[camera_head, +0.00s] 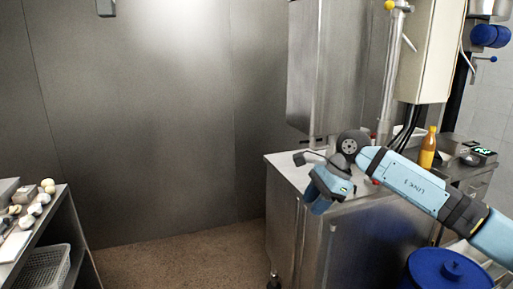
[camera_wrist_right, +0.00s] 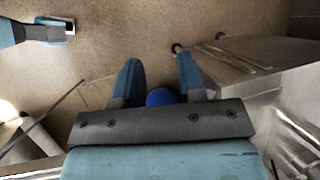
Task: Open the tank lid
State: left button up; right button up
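The tank lid is round and blue with a raised knob (camera_head: 447,270) at the bottom right of the head view, cut by the frame edge. My right gripper (camera_head: 318,195) hangs in front of the steel cabinet, left of and above the lid, well apart from it. In the right wrist view this gripper (camera_wrist_right: 158,78) has its fingers apart. A rounded blue thing (camera_wrist_right: 160,97) shows between them, partly hidden by the gripper's base; I cannot tell what it is. A light-blue part, probably my left gripper (camera_wrist_right: 48,32), shows at the top left of that view.
The steel cabinet (camera_head: 345,240) stands behind and below my right arm. An orange bottle (camera_head: 428,148) stands on the counter behind the arm. A shelf (camera_head: 45,225) with small pale items is at the far left. The floor (camera_head: 180,262) between is clear.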

jog(key=s+a+f+m+t+y, duration=0.1)
jog(key=s+a+f+m+y, duration=0.3)
jog(key=s+a+m+y, duration=0.3)
jog(key=s+a+f+m+t+y, duration=0.1)
jog(key=s+a+f+m+y, duration=0.3)
jog(key=s+a+m+y, duration=0.3)
jog(key=s+d+f+m+t+h, duration=0.3)
jog(key=d+f+m+t+h, duration=0.35)
jog(key=m, duration=0.85)
jog(key=s+d+f+m+t+h, duration=0.4)
jog(key=f+m+t, duration=0.45)
jog(key=m, duration=0.65)
jog(key=s+d+f+m+g+h, duration=0.3)
jog(key=s+d+f+m+g, duration=0.1)
jog(key=s+f+m, duration=0.25)
jog(key=s+d+f+m+g+h, duration=0.3)
jog(key=s+d+f+m, duration=0.15)
jog(key=s+f, duration=0.35)
pick_arm(q)
notch_tip(320, 180, up, 14)
jog(key=s+a+p, duration=0.1)
jog(key=p, duration=1.4)
jog(key=shift+f+m+t+p, duration=0.25)
jog(key=shift+m+t+p, duration=0.05)
pick_arm(e)
notch_tip(320, 180, up, 13)
jog(key=s, duration=0.1)
jog(key=shift+d+r+t, duration=0.15)
jog(key=shift+r+t, duration=0.05)
jog(key=shift+t, duration=0.1)
